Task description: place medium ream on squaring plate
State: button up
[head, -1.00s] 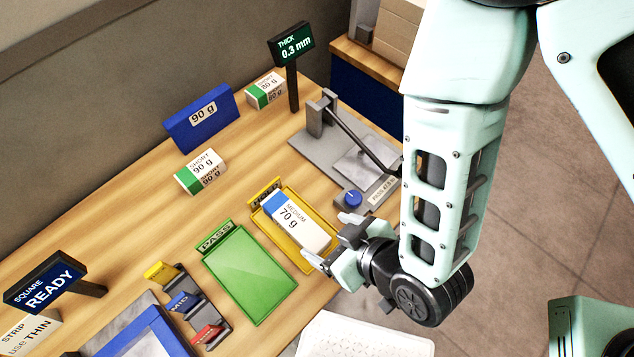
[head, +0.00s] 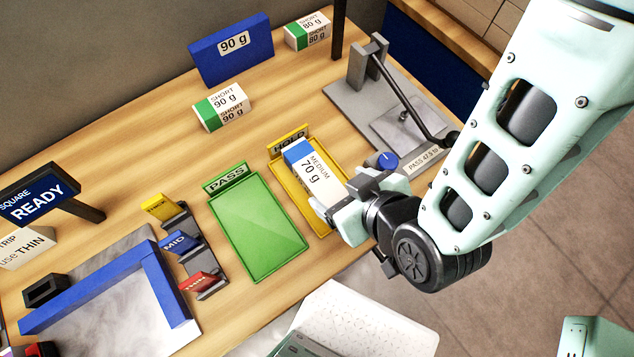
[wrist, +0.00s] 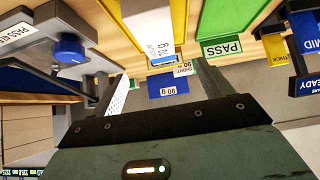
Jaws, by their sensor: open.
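The medium ream (head: 313,176), white with a blue end and marked 70 g, lies on the yellow HOLD tray (head: 287,192). It also shows at the top of the wrist view (wrist: 152,32), between the finger directions. My gripper (head: 343,203) is open at the ream's near end, on its right in the head view. The fingers hide part of that end, and I cannot tell whether they touch it. The squaring plate (head: 130,325) is a grey marbled slab with a blue corner fence (head: 95,290) at the lower left, beside the SQUARE READY sign (head: 38,198). No ream shows on its visible part.
The green PASS tray (head: 258,235) is empty. A rack of coloured tabs (head: 185,245) stands between it and the plate. Short reams (head: 222,107) and a blue 90 g holder (head: 232,52) are farther back. A lever gauge (head: 385,100) stands at the right.

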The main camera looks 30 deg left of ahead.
aim_at(316, 173)
jog(key=shift+w+a+f+b, duration=0.15)
jog(key=shift+f+b, duration=0.25)
jog(key=shift+b, duration=1.5)
jog(key=shift+a+f+b, duration=0.25)
jog(key=shift+f+b, duration=0.1)
jog(key=shift+b, duration=1.5)
jog(key=shift+w+a+f+p, duration=0.1)
jog(key=shift+a+p, duration=0.05)
jog(key=shift+p, duration=0.15)
jog(key=x, duration=0.3)
jog(key=shift+p, duration=0.35)
jog(key=shift+p+x, duration=1.15)
jog(key=shift+x, duration=2.1)
jog(key=shift+w, duration=0.15)
jog(key=c, duration=1.3)
jog(key=shift+c, duration=0.7)
jog(key=shift+r, duration=0.25)
